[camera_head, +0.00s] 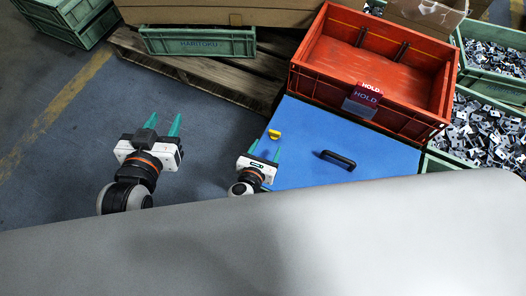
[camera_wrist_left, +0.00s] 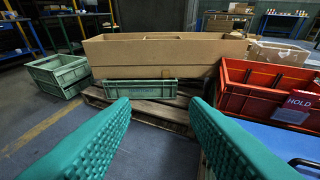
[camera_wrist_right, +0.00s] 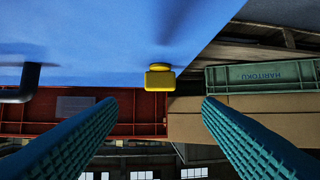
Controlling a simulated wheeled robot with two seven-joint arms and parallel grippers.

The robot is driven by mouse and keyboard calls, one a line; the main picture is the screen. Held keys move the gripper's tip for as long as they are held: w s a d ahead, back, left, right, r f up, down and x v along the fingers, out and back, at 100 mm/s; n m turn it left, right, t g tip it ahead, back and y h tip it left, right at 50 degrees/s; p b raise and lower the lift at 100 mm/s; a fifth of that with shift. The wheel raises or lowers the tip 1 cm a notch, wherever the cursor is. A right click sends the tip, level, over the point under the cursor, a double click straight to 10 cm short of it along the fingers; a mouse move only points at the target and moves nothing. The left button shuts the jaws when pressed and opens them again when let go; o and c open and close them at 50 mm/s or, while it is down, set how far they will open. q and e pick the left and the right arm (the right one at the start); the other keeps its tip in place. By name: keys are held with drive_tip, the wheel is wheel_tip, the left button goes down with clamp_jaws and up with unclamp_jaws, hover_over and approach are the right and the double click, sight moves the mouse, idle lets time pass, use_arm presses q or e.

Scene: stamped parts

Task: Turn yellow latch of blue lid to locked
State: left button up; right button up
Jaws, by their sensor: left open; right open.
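The blue lid (camera_head: 305,130) lies in front of the red crate. The small yellow latch (camera_head: 274,134) sits on it near its left edge; it also shows in the right wrist view (camera_wrist_right: 160,77), where the picture is upside down. My right gripper (camera_head: 266,150) is open and empty at the lid's left side, just short of the latch. In the right wrist view the latch appears centred between the spread fingers, beyond their tips, not touched. My left gripper (camera_head: 163,118) is open and empty over the floor, left of the lid, apart from everything.
A black handle (camera_head: 338,160) stands up from the lid. The red crate (camera_head: 310,85) with a HOLD tag (camera_head: 364,97) stands at the lid's back. Green bins of metal parts (camera_head: 490,120) are at right. A wooden pallet (camera_head: 215,75) is behind.

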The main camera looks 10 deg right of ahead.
drive_tip(key=shift+v, duration=1.25)
use_arm(q)
drive_tip(key=shift+s+a+f+g+y, duration=0.2)
drive_tip(key=shift+s+f+g, duration=0.25)
drive_tip(key=shift+f, duration=0.15)
drive_tip(key=shift+s+a+f+g+y, duration=0.2)
drive_tip(key=shift+s+f+g, duration=0.25)
drive_tip(key=shift+f, duration=0.15)
drive_tip(key=shift+w, duration=0.1)
use_arm(e)
drive_tip(key=shift+f, duration=0.1)
